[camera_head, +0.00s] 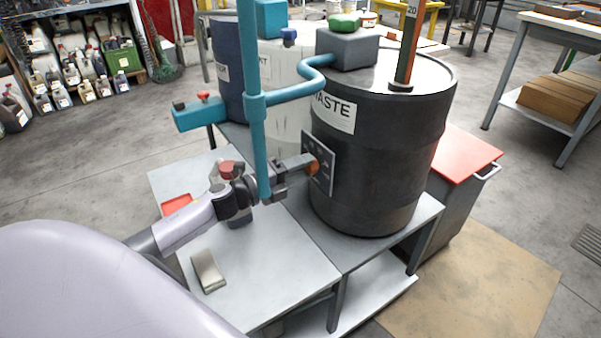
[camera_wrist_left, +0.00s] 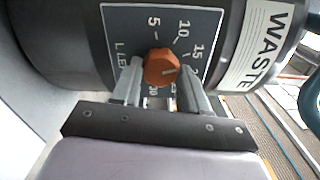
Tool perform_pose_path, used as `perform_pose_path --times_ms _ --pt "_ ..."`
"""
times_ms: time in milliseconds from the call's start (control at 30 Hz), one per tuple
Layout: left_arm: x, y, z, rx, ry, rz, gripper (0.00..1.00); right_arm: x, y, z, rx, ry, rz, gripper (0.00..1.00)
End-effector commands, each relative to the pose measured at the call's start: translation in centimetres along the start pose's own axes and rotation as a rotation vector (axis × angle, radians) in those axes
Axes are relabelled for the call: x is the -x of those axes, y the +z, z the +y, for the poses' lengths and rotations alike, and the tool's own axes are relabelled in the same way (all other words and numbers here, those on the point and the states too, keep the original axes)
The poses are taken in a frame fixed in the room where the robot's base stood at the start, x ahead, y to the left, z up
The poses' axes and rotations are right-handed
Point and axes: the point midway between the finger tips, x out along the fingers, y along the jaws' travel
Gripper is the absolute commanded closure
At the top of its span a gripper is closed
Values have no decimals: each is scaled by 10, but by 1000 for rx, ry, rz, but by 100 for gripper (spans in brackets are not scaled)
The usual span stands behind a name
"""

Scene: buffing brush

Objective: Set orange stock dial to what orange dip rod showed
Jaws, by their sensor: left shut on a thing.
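The orange stock dial (camera_wrist_left: 161,66) is a knob on a dark numbered plate (camera_head: 318,160) on the side of the black WASTE drum (camera_head: 385,150). My left gripper (camera_head: 306,165) is shut on the dial, one finger on each side in the left wrist view. A pale mark on the knob points right in that view, below the 15; the number there is partly hidden by a finger. The numbers 5, 10 and 30 also show. The orange dip rod (camera_head: 404,62) stands upright in the drum's top, with 20 readable near the upper picture edge. My right gripper is not in view.
A teal pipe (camera_head: 257,130) rises just in front of my left gripper. A bottle with a red cap (camera_head: 228,172) and a beige object (camera_head: 208,270) are on the grey bench (camera_head: 275,275). A red-topped cabinet (camera_head: 465,153) stands right of the drum.

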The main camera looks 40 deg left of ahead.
Motion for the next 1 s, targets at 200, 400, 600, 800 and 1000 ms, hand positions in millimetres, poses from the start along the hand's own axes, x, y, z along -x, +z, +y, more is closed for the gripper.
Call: perform_pose_path --times_ms 200,400,600,800,1000 --pt "0 -2 3 -207 -1 3 87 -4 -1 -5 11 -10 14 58" --pt "0 -1 3 -378 0 3 87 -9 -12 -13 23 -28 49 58" --pt "0 -1 3 -515 0 4 87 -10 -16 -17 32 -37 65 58" --pt "0 -1 3 -601 0 4 87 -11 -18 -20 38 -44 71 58" --pt "0 -1 2 -642 1 3 87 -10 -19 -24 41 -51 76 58"
